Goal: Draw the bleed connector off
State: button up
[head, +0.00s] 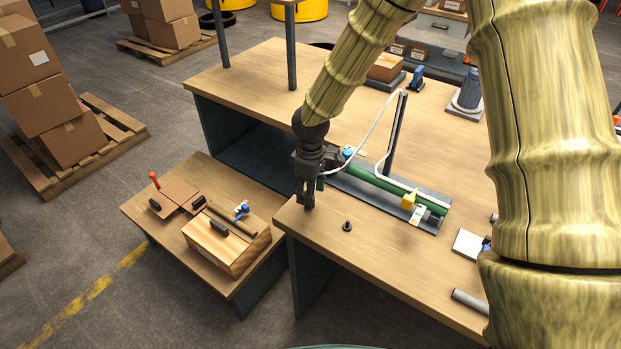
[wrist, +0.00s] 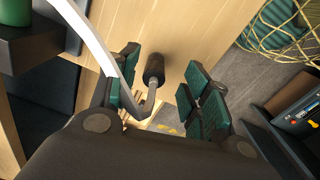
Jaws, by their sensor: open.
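My gripper (head: 306,198) is over the left end of the bench, pointing down, with its jaws apart. In the wrist view its green-padded fingers (wrist: 166,98) stand either side of a black piece with a grey stem (wrist: 154,70), with gaps on both sides. The white hose (wrist: 101,35) bends into a grey elbow by this stem, apparently the bleed connector; I cannot tell whether they join. In the head view the hose (head: 374,129) runs from a post down to my gripper, which hides its end. A small black piece (head: 347,226) stands on the bench, right of my gripper.
The green pipe (head: 373,181) with a yellow part (head: 408,201) lies on a dark base behind my gripper. An upright post (head: 395,135) stands behind it. A lower table (head: 165,235) at left holds a wooden box (head: 226,243) and tools. The bench front is mostly clear.

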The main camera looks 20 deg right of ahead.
jog(key=w+f, duration=0.2)
jog(key=f, duration=0.1)
jog(key=shift+a+f, duration=0.1)
jog(key=shift+f, duration=0.05)
jog(key=shift+s+f, duration=0.1)
jog(key=shift+f, duration=0.15)
jog(key=shift+s+r, duration=0.2)
jog(key=shift+s, duration=0.65)
jog(key=shift+w+f, duration=0.45)
jog(key=shift+w, duration=0.15)
jog(key=shift+c, duration=1)
jog(key=shift+s+r, duration=0.2)
jog(key=shift+s, duration=0.05)
jog(key=c, duration=0.7)
grip_shut()
jog(key=shift+w+p, duration=0.1)
jog(key=shift+p, duration=0.2)
